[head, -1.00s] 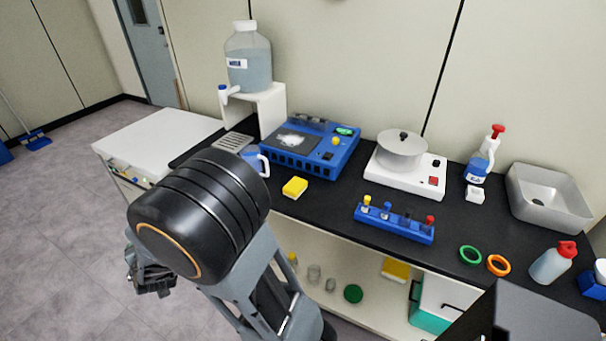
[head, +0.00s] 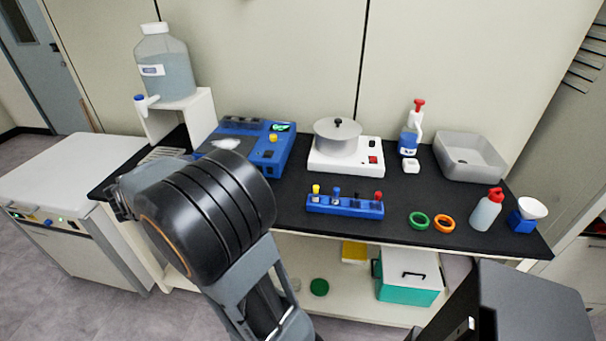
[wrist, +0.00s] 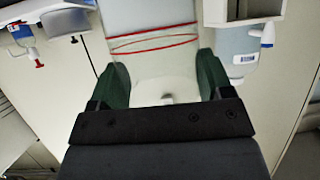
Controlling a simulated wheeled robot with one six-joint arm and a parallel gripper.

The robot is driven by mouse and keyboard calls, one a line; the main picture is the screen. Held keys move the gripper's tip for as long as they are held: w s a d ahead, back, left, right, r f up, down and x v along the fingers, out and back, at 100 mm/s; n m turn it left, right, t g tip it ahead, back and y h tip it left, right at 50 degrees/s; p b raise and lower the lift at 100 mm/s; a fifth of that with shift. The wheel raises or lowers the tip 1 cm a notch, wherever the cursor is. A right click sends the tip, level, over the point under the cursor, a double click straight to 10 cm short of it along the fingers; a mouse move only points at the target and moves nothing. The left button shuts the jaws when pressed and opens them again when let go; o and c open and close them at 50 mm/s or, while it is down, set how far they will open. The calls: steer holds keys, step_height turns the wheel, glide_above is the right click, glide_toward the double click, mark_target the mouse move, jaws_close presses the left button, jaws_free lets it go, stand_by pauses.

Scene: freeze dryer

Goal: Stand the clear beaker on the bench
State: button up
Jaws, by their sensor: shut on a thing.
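The clear beaker (wrist: 152,42) shows in the wrist view as a see-through body with red bands. It sits between the green fingers of my gripper (wrist: 163,76), which is shut on it. In the head view my gripper is mostly hidden behind my dark wrist joint, and I cannot make out the beaker there. The bench (head: 393,196) has a black top, with bare room around the middle.
A blue tube rack (head: 345,207), green ring (head: 419,221), orange ring (head: 444,224) and wash bottle (head: 486,210) stand along the front. A hotplate (head: 345,158), grey basin (head: 470,157) and blue device (head: 262,150) are behind. A large carboy (head: 166,72) stands on a white stand.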

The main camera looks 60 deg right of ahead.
steer(key=s+d+m+g+b, duration=0.4)
steer(key=s+d+m+g, duration=0.65)
steer(key=s, duration=0.35)
steer(key=shift+g+y, duration=0.5)
steer(key=shift+g, duration=0.05)
steer(key=s+d+f, duration=0.1)
steer(key=d+f, duration=0.3)
steer(key=s+d+f+p, duration=0.1)
steer(key=d+f, duration=0.3)
steer(key=s+d+f, duration=0.2)
steer(key=d+f, duration=0.2)
steer(key=d, duration=0.1)
steer(key=shift+s+f, duration=0.1)
steer(key=shift+f, duration=0.1)
steer(key=shift+f, duration=0.2)
steer(key=o, duration=1.1)
steer(key=shift+r, duration=0.2)
